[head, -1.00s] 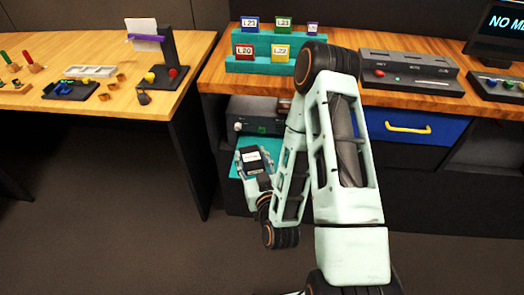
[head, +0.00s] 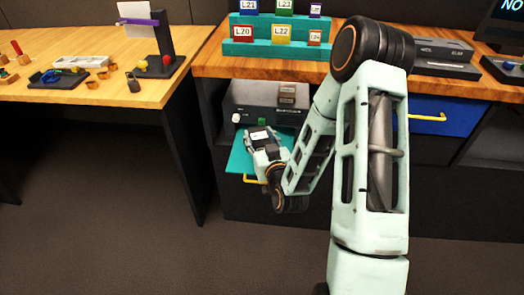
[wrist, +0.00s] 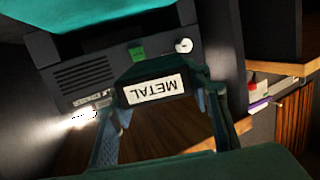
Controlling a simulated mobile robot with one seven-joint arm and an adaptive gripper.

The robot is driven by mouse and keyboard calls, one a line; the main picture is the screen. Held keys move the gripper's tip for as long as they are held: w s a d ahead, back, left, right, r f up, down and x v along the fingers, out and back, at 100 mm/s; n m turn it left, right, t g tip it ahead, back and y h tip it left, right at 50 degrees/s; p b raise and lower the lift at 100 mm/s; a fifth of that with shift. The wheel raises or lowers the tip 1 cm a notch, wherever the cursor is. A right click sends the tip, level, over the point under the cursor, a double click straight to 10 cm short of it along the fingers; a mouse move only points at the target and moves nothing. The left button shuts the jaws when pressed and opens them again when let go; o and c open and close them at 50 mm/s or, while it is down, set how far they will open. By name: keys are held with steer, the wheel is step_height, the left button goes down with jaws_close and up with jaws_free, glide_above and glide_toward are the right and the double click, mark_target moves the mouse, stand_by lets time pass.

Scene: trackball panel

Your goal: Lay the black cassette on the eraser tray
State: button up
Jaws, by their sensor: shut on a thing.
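The black cassette (wrist: 153,88) is in my gripper (wrist: 160,98). In the wrist view its white label reads METAL, upside down. The two fingers close on its sides, and its far side is hidden. In the head view the cassette (head: 260,134) and my gripper (head: 266,146) are in front of a grey deck, above a teal surface. I cannot tell for sure which thing is the eraser tray. A pale shallow tray (head: 80,62) lies on the left table, away from my gripper.
The grey deck (head: 240,95) has a white knob and a green button. The teal surface (head: 238,160) has a yellow handle at its front. A teal rack (head: 262,50) with labelled cards stands above. The left wooden table (head: 30,88) holds several small items and a black stand (head: 161,45).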

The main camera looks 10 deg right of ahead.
mark_target(262, 139)
steer(key=w+f, duration=0.1)
steer(key=f, duration=0.1)
steer(key=w+d+f+b, duration=0.1)
steer(key=w+f, duration=0.1)
steer(key=shift+d+f, duration=0.1)
steer(key=shift+d, duration=0.05)
steer(key=shift+w+d+f+b, duration=0.15)
steer(key=shift+f+b, duration=0.55)
steer(key=shift+f, duration=0.95)
steer(key=shift+f, duration=0.15)
steer(key=o, duration=1.2)
steer(key=shift+r, duration=0.2)
steer(key=s, duration=0.4)
steer(key=s+r+p, duration=0.1)
steer(key=s, duration=0.7)
steer(key=shift+d+r+p, duration=0.3)
steer(key=shift+d+r, duration=0.05)
steer(key=shift+d, duration=0.05)
